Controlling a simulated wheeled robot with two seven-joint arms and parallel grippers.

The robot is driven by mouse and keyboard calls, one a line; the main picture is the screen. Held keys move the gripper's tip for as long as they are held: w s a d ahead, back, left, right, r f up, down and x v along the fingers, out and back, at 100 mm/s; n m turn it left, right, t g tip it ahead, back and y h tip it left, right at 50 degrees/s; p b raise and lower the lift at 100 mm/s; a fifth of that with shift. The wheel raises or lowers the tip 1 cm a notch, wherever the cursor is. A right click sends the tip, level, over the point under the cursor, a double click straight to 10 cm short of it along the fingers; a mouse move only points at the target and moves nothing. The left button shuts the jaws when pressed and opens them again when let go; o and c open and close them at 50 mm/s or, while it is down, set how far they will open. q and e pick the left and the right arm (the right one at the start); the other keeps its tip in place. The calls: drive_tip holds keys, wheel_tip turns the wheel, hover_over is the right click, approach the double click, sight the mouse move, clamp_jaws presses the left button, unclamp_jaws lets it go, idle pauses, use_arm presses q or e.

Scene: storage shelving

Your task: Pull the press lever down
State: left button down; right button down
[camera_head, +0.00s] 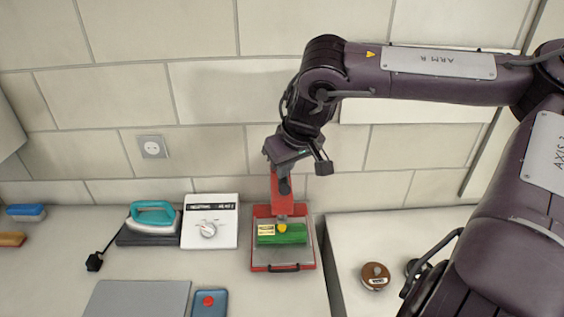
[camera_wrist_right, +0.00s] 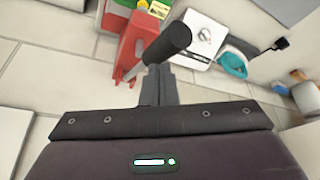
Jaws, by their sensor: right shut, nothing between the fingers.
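The press (camera_head: 308,236) is a red frame with a flat base, standing on the counter with a green block in it. It shows upside down in the wrist view (camera_wrist_right: 128,45). In the head view the right gripper (camera_head: 280,168) is above the press, partly covering the lever. My left gripper is not in view.
A grey panel (camera_head: 138,299) and a blue box with a red button (camera_head: 208,303) lie nearer. A brown round object (camera_head: 375,276) is on the right counter. A tiled wall stands close behind.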

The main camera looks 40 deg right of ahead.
sight(285, 192)
drive_tip(key=shift+s+a+f+b, duration=0.15)
drive_tip(key=shift+s+f+b, duration=0.05)
drive_tip(key=shift+f+b, duration=0.6)
drive_tip(key=shift+s+a+f+b, duration=0.2)
drive_tip(key=shift+f+b, duration=0.35)
drive_tip(key=shift+f, duration=0.5)
drive_tip(key=shift+s+a+f+b, duration=0.15)
drive_tip(key=shift+s+f+b, duration=0.05)
drive_tip(key=shift+f+b, duration=0.6)
wheel_tip(285, 192, up, 17)
drive_tip(key=p, duration=1.1)
drive_tip(key=shift+p, duration=0.4)
